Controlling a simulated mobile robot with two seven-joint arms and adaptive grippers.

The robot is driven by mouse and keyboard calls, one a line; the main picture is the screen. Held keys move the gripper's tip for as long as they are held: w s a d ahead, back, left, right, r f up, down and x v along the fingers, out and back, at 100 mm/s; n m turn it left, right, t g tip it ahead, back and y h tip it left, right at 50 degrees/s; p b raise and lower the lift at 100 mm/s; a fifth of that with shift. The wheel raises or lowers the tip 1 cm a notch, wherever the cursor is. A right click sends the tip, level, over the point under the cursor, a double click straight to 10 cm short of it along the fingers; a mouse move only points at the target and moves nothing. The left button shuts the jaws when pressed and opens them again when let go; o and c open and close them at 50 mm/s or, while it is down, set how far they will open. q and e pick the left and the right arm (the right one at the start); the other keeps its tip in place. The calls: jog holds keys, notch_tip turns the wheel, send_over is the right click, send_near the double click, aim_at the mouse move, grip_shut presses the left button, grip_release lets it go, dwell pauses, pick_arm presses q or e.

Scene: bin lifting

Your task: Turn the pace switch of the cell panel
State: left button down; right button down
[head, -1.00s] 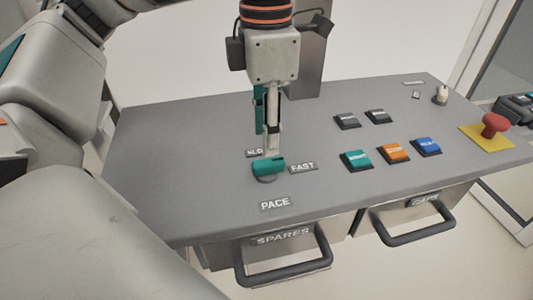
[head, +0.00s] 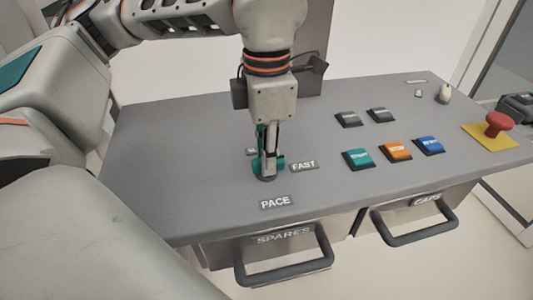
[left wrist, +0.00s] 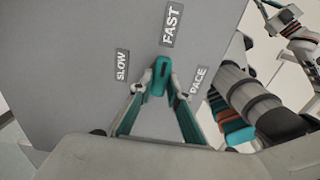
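The pace switch is a teal knob on a grey panel, seen in the head view (head: 281,165) and the left wrist view (left wrist: 160,77). In the wrist view its long side points toward the FAST label (left wrist: 171,25). The SLOW label (left wrist: 122,65) and PACE label (left wrist: 197,80) flank it. My left gripper (head: 268,172) comes straight down over the knob and hides part of it. In the wrist view its fingertips (left wrist: 162,91) are on either side of the knob, with no clear gap.
Green (head: 358,159), orange (head: 395,151) and blue (head: 429,146) buttons lie right of the switch, with two dark buttons behind. A red mushroom button (head: 498,122) stands at the far right. Drawer handles (head: 285,270) stick out in front. The panel's left part is bare.

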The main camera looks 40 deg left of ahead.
pick_arm(q)
jog(key=shift+n, duration=1.1)
jog(key=shift+n+b, duration=0.45)
jog(key=shift+n, duration=0.45)
jog(key=n, duration=0.5)
jog(key=shift+b, duration=0.3)
jog(key=n, duration=0.4)
jog(key=shift+r+n, duration=0.1)
jog(key=shift+n, duration=0.3)
jog(key=n, duration=0.4)
jog(key=shift+b, duration=0.3)
jog(key=shift+w+n, duration=0.1)
jog(key=shift+n, duration=0.2)
jog(key=c, duration=1.9)
grip_release()
